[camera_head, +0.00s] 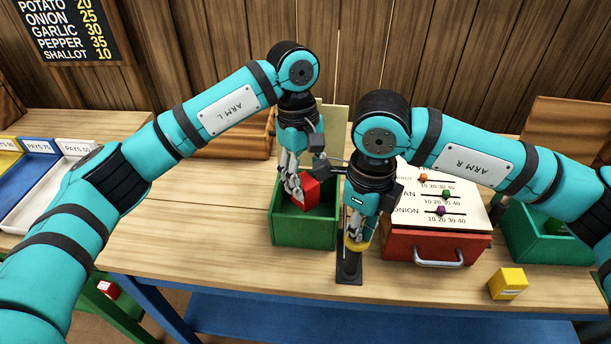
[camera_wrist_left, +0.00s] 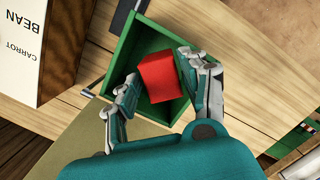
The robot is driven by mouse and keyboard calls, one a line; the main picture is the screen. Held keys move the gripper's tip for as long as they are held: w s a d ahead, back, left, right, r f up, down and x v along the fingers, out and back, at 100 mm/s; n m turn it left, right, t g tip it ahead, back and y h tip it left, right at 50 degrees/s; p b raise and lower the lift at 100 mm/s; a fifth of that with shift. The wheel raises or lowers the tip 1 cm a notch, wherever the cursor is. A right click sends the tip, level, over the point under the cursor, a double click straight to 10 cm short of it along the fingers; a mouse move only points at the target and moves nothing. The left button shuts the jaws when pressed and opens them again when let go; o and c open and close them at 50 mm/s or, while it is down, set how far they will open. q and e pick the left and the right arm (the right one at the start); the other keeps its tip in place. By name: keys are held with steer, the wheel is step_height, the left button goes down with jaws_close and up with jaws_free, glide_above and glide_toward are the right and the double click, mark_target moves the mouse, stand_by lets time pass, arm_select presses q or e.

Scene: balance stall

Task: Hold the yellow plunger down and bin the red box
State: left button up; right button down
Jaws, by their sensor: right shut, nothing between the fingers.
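The red box (camera_head: 310,191) is at the mouth of the green bin (camera_head: 303,238), tilted. In the left wrist view, the red box (camera_wrist_left: 160,78) shows inside the outline of the bin (camera_wrist_left: 122,52). I cannot tell whether it touches the floor. My left gripper (camera_head: 297,186) is over the bin with its fingers spread on both sides of the box. My right gripper (camera_head: 358,225) is shut, pointing down on the yellow plunger (camera_head: 354,244) on its black stand (camera_head: 348,270). The gripper hides most of the plunger.
A red drawer unit (camera_head: 437,248) with a slider board (camera_head: 448,195) stands right of the plunger. A yellow box (camera_head: 508,283) sits near the front edge. Another green bin (camera_head: 550,248) is at the right. A pale panel (camera_head: 335,125) stands upright behind the first bin.

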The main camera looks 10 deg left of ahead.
arm_select(q)
steer(key=o, duration=0.3)
steer(key=r, duration=0.8)
steer(key=w+a+r, duration=0.1)
steer(key=r, duration=0.3)
steer(key=shift+w+a, duration=0.1)
steer(key=shift+r+p, duration=1.95)
steer(key=shift+p, duration=0.1)
arm_select(e)
step_height(320, 180, up, 10)
